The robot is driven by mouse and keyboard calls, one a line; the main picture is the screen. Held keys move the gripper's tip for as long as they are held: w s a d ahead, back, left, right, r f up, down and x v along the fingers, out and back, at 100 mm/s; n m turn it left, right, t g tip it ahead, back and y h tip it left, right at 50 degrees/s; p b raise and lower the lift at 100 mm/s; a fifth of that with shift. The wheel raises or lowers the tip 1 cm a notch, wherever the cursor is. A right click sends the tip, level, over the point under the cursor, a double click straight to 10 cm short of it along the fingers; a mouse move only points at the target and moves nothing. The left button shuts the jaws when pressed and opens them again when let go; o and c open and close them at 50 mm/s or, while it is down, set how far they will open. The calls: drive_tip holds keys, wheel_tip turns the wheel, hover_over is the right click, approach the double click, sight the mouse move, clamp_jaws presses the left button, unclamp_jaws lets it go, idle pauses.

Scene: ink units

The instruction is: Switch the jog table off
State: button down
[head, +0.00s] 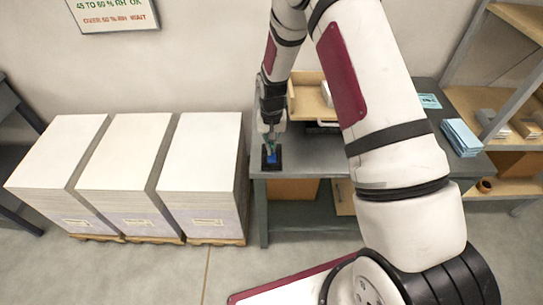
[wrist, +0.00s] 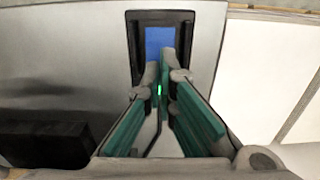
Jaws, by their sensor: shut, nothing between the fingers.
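The grey table (head: 310,158) stands against the wall, with a switch at its front left corner. The switch is a blue rocker (head: 271,159) in a black frame; the wrist view shows the blue face (wrist: 160,42) and the black frame (wrist: 134,50) around it. My gripper (head: 269,146) points down at the switch with its green-padded fingers shut and empty. In the wrist view the fingertips (wrist: 166,68) cover the near part of the blue face. I cannot tell whether they touch it. A small bright green spot shows between the fingers.
Several white-topped paper stacks (head: 125,150) on pallets stand close to the table's left side. A wooden tray (head: 306,98) sits at the back of the table, and blue packs (head: 461,137) lie at its right. A shelf rack (head: 510,100) stands at far right.

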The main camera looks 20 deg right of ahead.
drive_tip(key=shift+f, duration=0.75)
idle(0.3)
drive_tip(key=shift+r+p, duration=0.5)
drive_tip(key=shift+r, duration=3.05)
drive_tip(key=shift+r, duration=0.1)
drive_tip(key=s+r+n+t, duration=0.1)
drive_tip(key=s+r, duration=0.4)
drive_tip(key=r, duration=0.8)
drive_tip(key=s+r+n+t, duration=0.15)
drive_tip(key=s+r, duration=0.35)
drive_tip(key=r, duration=0.8)
drive_tip(key=s+r+t, duration=0.1)
drive_tip(key=s+r, duration=0.2)
drive_tip(key=s, duration=0.3)
drive_tip(key=s+r+t, duration=0.1)
drive_tip(key=s+r, duration=0.2)
drive_tip(key=s, duration=0.4)
drive_tip(key=s+r+n+t, duration=0.1)
drive_tip(key=s+r, duration=0.2)
drive_tip(key=s, duration=0.4)
drive_tip(key=shift+s, duration=0.15)
